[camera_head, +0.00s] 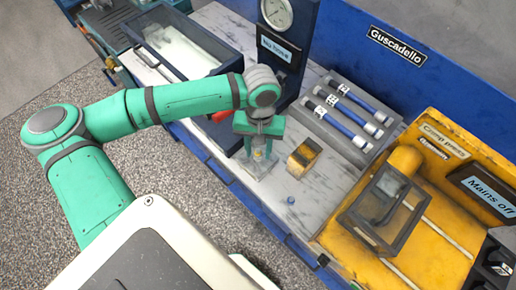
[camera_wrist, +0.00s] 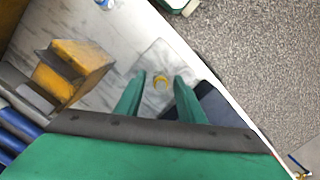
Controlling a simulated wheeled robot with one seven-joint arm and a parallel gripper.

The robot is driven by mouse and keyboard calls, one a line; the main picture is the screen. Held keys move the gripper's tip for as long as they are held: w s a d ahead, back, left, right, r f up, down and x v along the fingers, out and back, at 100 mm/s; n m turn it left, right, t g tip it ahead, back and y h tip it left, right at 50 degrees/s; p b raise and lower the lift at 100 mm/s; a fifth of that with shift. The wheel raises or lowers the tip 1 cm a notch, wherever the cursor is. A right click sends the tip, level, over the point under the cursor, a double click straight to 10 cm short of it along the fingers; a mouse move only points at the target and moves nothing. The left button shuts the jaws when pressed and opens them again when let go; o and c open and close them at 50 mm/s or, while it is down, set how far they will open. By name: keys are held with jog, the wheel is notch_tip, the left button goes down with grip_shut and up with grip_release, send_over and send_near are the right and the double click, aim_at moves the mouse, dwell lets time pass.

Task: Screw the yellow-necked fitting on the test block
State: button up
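The yellow-necked fitting shows as a small yellow spot (camera_head: 259,154) under my gripper in the head view, and as a yellow arc (camera_wrist: 161,78) in the wrist view. Around it is a pale grey, glassy-looking block (camera_head: 257,167), which seems to be the test block; it is a pale patch (camera_wrist: 172,58) in the wrist view. My gripper (camera_head: 259,147) points down over it. Its two green fingers (camera_wrist: 160,80) stand apart on either side of the yellow arc, with visible gaps. The fitting's lower part and its seating are hidden.
A worn yellow block with a notch (camera_head: 304,158) stands just right of my gripper. A small blue part (camera_head: 291,200) lies nearer the bench edge. A rack of blue cylinders (camera_head: 345,120) and a yellow crimp press (camera_head: 410,220) stand to the right. A gauge stand (camera_head: 285,50) is behind.

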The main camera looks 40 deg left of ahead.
jog(key=n, duration=0.3)
jog(key=shift+s+a+n, duration=0.1)
jog(key=shift+s+n, duration=0.05)
jog(key=shift+n, duration=0.15)
jog(key=n, duration=0.3)
jog(key=shift+t, duration=0.3)
jog(key=n, duration=0.3)
jog(key=shift+h, duration=0.3)
jog(key=n+t, duration=0.1)
jog(key=n, duration=0.3)
jog(key=shift+n, duration=0.3)
jog(key=n, duration=0.4)
jog(key=shift+n+t, duration=0.3)
jog(key=shift+n, duration=0.6)
